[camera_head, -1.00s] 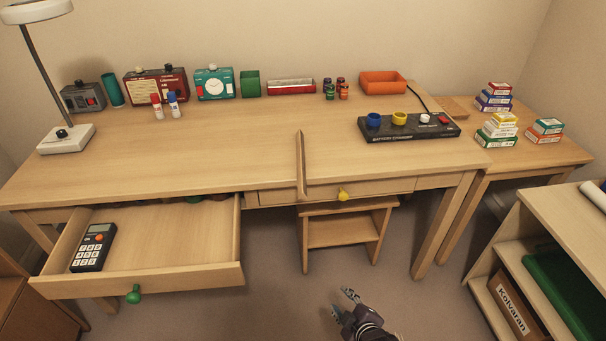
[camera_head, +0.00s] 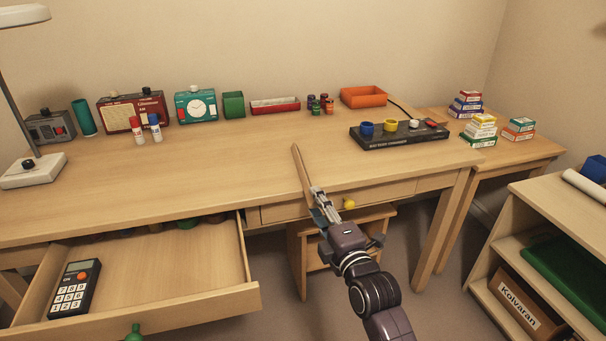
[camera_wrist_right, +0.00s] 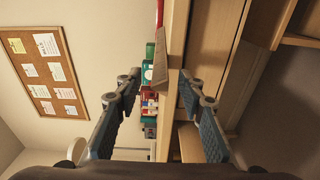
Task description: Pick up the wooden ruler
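The wooden ruler (camera_head: 301,168) is a thin light-brown strip at the desk's front edge, its near end jutting toward me. It also shows in the right wrist view (camera_wrist_right: 160,62), ahead of and between my fingertips. My right gripper (camera_head: 317,196) is at the ruler's near end, in front of the desk edge. In the right wrist view the right gripper (camera_wrist_right: 160,80) has its two fingers spread apart, with a gap on both sides of the ruler. In the head view the fingers partly hide the ruler's near end. My left gripper is not in view.
An open drawer (camera_head: 190,270) with a calculator (camera_head: 74,288) juts out at left. A closed drawer with a yellow knob (camera_head: 349,204) is beside my gripper, above a stool (camera_head: 300,250). The desk middle is clear.

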